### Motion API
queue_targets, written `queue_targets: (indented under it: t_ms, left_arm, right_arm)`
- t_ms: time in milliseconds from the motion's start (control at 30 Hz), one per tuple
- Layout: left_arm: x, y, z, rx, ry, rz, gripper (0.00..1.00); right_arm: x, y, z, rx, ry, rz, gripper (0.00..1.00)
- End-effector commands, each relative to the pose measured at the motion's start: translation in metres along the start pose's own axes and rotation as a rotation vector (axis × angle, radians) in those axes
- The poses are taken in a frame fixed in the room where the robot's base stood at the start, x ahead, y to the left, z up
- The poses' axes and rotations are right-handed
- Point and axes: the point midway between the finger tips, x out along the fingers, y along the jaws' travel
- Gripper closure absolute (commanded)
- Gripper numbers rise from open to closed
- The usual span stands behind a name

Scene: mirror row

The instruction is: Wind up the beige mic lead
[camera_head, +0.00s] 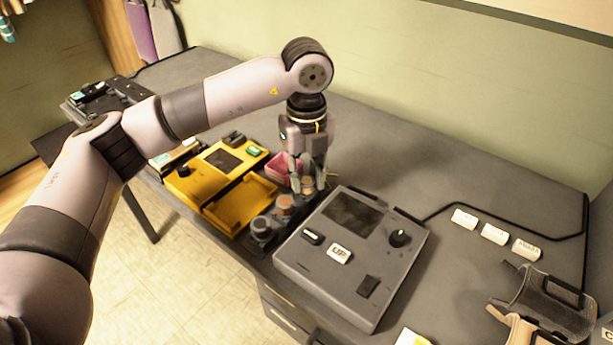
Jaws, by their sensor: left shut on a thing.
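My left gripper (306,178) points down over the desk, behind the grey control box (352,255). It is shut at the far end of a row of small grey cylinders with brownish tops; its fingers hide part of what they hold, a small cylinder (307,185) as far as I can tell. Two more cylinders, the middle one (285,205) and the near one (262,229), stand in line toward the desk's front edge. I cannot make out a beige mic lead.
A yellow device (238,205) and a pink open box (277,170) are left of the gripper. A black cable (500,218) runs right from the grey box. Several white labels (494,234) and a dark holder (545,300) lie right. The desk's back middle (400,150) is clear.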

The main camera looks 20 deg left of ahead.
Motion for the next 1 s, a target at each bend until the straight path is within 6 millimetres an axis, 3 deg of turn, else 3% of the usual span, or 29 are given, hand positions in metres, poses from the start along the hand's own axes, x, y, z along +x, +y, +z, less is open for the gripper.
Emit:
queue_targets:
  t_ms: [167, 433, 1000]
  left_arm:
    - [0.001, 0.000, 0.000, 0.115, 0.000, 0.000, 0.84]
    - [0.001, 0.000, 0.000, 0.297, 0.000, 0.000, 0.84]
    - [0.001, 0.000, 0.000, 0.706, 0.000, 0.000, 0.84]
  right_arm:
    - [-0.002, -0.001, -0.003, 0.002, -0.004, -0.001, 0.60]
    - [-0.009, -0.006, -0.029, 0.007, 0.022, -0.007, 0.60]
    - [-0.020, -0.008, -0.032, 0.012, -0.007, -0.011, 0.60]
